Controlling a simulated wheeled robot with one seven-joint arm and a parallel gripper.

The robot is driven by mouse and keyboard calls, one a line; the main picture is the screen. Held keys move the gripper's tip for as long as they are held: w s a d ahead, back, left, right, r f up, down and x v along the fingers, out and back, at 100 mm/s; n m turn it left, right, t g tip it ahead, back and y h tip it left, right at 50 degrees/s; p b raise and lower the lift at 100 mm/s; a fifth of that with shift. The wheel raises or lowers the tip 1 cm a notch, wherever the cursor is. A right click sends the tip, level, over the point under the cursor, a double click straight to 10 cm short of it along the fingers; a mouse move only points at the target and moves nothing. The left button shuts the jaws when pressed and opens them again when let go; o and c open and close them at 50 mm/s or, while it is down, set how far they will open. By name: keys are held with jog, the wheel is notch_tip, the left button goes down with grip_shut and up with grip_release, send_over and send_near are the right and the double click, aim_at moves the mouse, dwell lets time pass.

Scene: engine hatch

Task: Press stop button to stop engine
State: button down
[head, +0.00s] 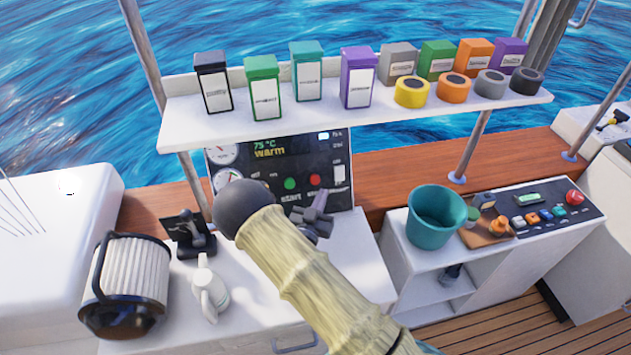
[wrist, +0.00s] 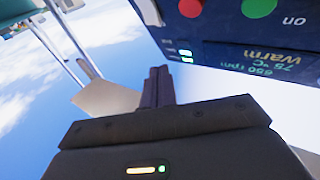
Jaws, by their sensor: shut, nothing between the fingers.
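The engine panel (head: 262,172) stands behind my arm in the head view, with gauges and a display reading 75 °C and "warm". Its red stop button (head: 315,180) is right of the green start button (head: 290,184). My gripper (head: 321,193) is shut and empty, its fingertips just below the red button in that picture; contact cannot be told there. In the wrist view the panel appears upside down, with the red button (wrist: 190,7) at the top edge beside the green button (wrist: 258,7). The shut fingers (wrist: 158,72) show apart from the red button, below and left of it.
A shelf (head: 400,112) with several boxes and tape rolls overhangs the panel. A teal bucket (head: 437,222) and another control box (head: 545,217) are at right.

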aim_at(317, 179)
jog(key=shift+w+a+f+b, duration=0.3)
jog(key=shift+w+f+b, duration=0.3)
jog(key=shift+w, duration=0.5)
jog(key=shift+w+a+f+b, duration=0.4)
jog(key=shift+w+b, duration=0.35)
jog(key=shift+w, duration=0.35)
jog(key=shift+w+a+f+b, duration=0.25)
jog(key=shift+w+f+b, duration=0.35)
jog(key=shift+w, duration=0.5)
jog(key=shift+w+f+b, duration=0.2)
jog(key=shift+w+b, duration=0.05)
jog(key=shift+b, duration=0.25)
jog(key=shift+w+a, duration=0.1)
jog(key=shift+w+a+f+b, duration=0.2)
jog(key=shift+w+f+b, duration=0.1)
jog(key=shift+w+b, duration=0.45)
dwell(0.3)
jog(key=shift+s+r, duration=0.1)
jog(key=shift+s, duration=0.05)
jog(key=shift+s+d+r+p, duration=0.15)
jog(key=shift+s+r+p, duration=0.1)
jog(key=shift+s, duration=0.25)
jog(key=shift+s+d+r+p, duration=0.15)
jog(key=shift+s+r+p, duration=0.1)
jog(key=shift+s, duration=0.25)
